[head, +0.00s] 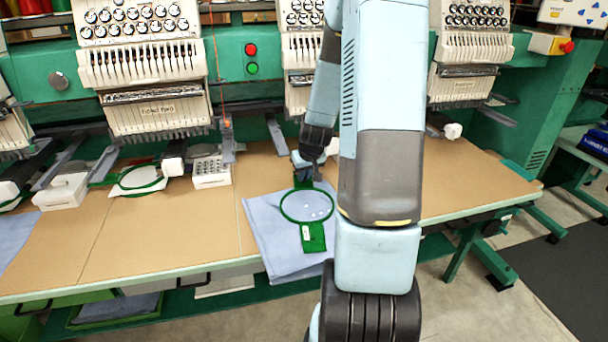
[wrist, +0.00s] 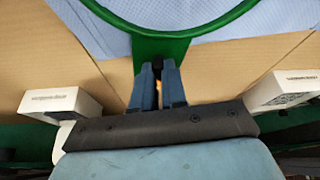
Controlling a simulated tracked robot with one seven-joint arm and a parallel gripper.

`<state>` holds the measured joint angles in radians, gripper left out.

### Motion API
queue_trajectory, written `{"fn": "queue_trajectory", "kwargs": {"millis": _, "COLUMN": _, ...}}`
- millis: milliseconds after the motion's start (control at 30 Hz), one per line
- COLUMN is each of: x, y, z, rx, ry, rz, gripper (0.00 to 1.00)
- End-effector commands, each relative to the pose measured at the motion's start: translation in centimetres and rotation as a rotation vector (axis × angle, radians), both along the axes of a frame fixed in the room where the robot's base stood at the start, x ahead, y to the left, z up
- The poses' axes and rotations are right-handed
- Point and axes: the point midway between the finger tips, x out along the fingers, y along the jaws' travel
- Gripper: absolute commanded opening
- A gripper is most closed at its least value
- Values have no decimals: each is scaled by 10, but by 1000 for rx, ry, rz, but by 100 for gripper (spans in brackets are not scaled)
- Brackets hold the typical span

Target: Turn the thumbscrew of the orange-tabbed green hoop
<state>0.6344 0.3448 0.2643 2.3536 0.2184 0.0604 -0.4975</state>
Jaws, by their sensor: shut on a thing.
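A green hoop (head: 282,207) lies over light blue cloth on the table, with a green tab bearing a white label (head: 307,232) on its near side. The hoop's rim (wrist: 165,37) crosses the top of the wrist view, and its green neck points at my gripper. My gripper (head: 301,163) is at the hoop's far side, partly hidden by my arm in the head view. In the wrist view my gripper (wrist: 158,72) has its two blue fingers closed around the hoop's thumbscrew at the neck. The fingers mostly hide the thumbscrew; a small orange bit shows between them.
White blocks stand on both sides of my gripper in the wrist view, left (wrist: 60,101) and right (wrist: 283,88). Another green hoop (head: 122,182) and a white perforated block (head: 211,172) lie to the left. Embroidery machine heads (head: 150,70) overhang the table's back. The brown tabletop (head: 455,190) is clear at right.

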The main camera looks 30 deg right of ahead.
Motion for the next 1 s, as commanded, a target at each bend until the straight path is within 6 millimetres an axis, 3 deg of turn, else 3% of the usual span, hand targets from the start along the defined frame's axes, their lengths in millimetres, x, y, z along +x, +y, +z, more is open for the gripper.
{"fn": "queue_trajectory", "kwargs": {"millis": 600, "x": 0, "y": 0, "z": 0, "rx": 0, "ry": 0, "rz": -21, "gripper": 0}}
{"fn": "queue_trajectory", "kwargs": {"millis": 633, "x": 0, "y": 0, "z": 0, "rx": 0, "ry": 0, "rz": -21, "gripper": 14}}
{"fn": "queue_trajectory", "kwargs": {"millis": 1000, "x": 0, "y": 0, "z": 0, "rx": 0, "ry": 0, "rz": -20, "gripper": 47}}
